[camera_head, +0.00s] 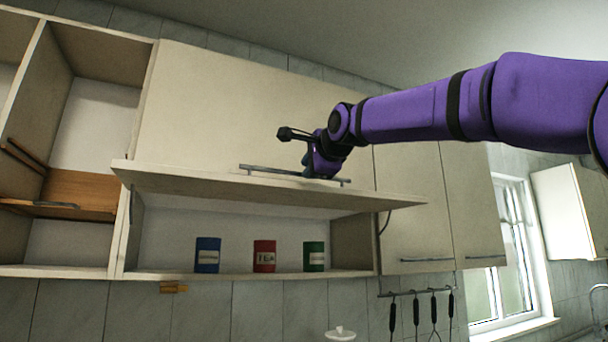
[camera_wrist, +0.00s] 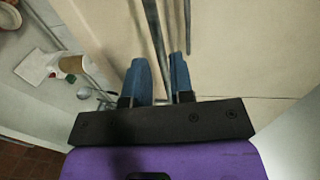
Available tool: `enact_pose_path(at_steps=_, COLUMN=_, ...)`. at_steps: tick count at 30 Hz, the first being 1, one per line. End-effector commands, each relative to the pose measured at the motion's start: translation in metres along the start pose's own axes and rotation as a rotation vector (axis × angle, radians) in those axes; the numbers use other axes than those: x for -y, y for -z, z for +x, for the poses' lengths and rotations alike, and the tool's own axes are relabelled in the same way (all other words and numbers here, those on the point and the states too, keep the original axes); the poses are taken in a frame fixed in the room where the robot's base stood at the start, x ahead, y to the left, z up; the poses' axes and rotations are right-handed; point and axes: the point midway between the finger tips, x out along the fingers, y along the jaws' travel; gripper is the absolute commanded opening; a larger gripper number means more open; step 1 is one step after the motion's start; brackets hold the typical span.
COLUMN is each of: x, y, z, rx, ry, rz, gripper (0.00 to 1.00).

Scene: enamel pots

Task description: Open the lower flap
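The lower flap (camera_head: 190,179) of the wall cabinet is swung up and out, lying nearly level, tilted in the picture. The shelf space beneath it shows. A grey bar handle (camera_head: 262,170) stands along the flap's outer edge. My gripper (camera_head: 308,172) is at the middle of this handle. The fingertips are mostly hidden by the wrist in the head view.
A blue tin (camera_head: 207,255), red tin (camera_head: 264,256) and green tin (camera_head: 314,257) stand on the shelf below the flap. The closed upper flap (camera_head: 220,100) is above. Open shelves (camera_head: 100,110) are left; closed doors (camera_head: 470,200) are right. Utensils (camera_head: 434,310) hang below.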

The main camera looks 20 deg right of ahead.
Motion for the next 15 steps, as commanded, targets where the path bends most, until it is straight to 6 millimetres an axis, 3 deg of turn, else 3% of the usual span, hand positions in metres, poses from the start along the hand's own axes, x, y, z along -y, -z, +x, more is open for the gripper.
enact_pose_path(at_steps=6, x=0.000, y=0.000, z=0.029, rx=0.000, ry=-0.001, rz=-0.001, gripper=0.22)
enact_pose_path(at_steps=15, x=0.000, y=0.000, z=0.038, rx=0.000, ry=0.000, rz=-0.001, gripper=0.22)
